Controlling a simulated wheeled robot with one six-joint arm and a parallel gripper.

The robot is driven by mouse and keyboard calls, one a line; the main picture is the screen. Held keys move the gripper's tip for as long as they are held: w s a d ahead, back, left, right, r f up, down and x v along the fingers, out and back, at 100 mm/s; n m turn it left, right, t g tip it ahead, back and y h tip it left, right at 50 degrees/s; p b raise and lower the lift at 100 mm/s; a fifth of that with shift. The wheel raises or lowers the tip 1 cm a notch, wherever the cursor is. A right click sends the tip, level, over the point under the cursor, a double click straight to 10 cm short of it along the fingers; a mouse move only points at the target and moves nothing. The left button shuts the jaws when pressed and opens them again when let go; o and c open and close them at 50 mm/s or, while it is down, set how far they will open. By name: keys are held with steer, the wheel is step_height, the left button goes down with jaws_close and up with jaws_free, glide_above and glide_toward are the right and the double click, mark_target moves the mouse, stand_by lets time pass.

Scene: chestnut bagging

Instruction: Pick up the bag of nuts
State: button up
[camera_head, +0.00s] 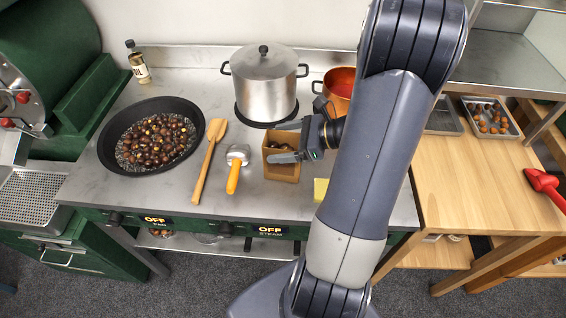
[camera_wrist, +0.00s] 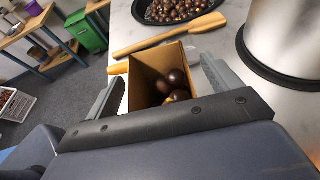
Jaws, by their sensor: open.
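The bag of nuts is an open-topped brown paper bag (camera_head: 283,171) standing upright on the steel counter, with dark chestnuts inside. In the wrist view the bag (camera_wrist: 146,88) lies between my two open fingers, with several chestnuts (camera_wrist: 174,82) showing in it. My gripper (camera_head: 288,152) is at the bag in the head view, with a finger in front of its upper part. In the wrist view my gripper (camera_wrist: 163,92) has one finger on each side of the bag. A gap shows on the right side; contact on the left cannot be told.
A steel pot (camera_head: 264,85) stands behind the bag, and a copper pot (camera_head: 339,88) is behind my arm. A scoop (camera_head: 236,168), a wooden spatula (camera_head: 209,160) and a pan of chestnuts (camera_head: 108,150) lie to the left. A yellow block (camera_head: 320,189) is close on the right.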

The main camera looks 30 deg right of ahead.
steer(key=c, duration=1.6)
steer(key=shift+o, duration=0.2)
